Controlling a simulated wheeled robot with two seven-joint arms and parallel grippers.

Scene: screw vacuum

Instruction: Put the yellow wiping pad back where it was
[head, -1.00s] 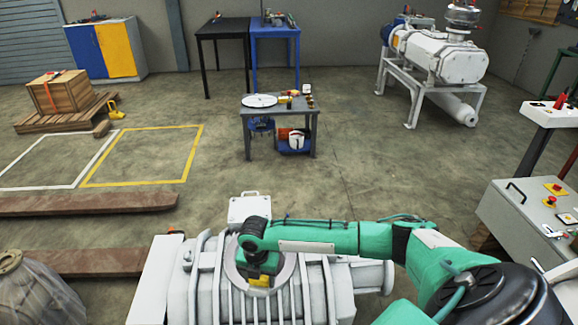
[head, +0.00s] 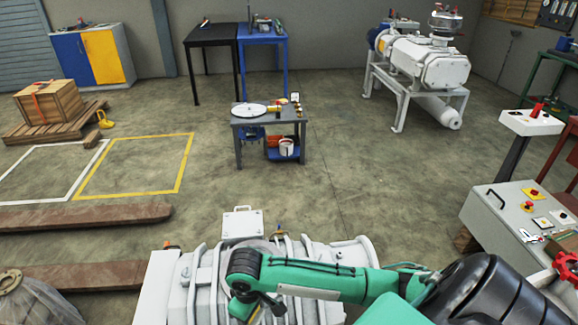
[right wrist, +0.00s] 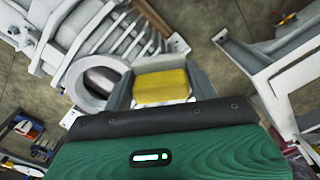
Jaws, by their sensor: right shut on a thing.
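The yellow wiping pad (right wrist: 160,87) shows in the right wrist view. It is held between the two grey fingers of my right gripper (right wrist: 163,82), which is shut on it. The pad is in the air beside the round flanged opening (right wrist: 97,80) of the white ribbed vacuum pump. In the head view my right gripper (head: 262,306) is over the pump (head: 205,285), near the bottom edge; the arm mostly hides the pad there. My left gripper is not in view.
A small grey trolley (head: 240,121) with a white disc (head: 249,110) and small items stands beyond the pump. A control desk (head: 520,215) stands at the right. Brown forks (head: 80,216) lie at the left. The floor between pump and trolley is clear.

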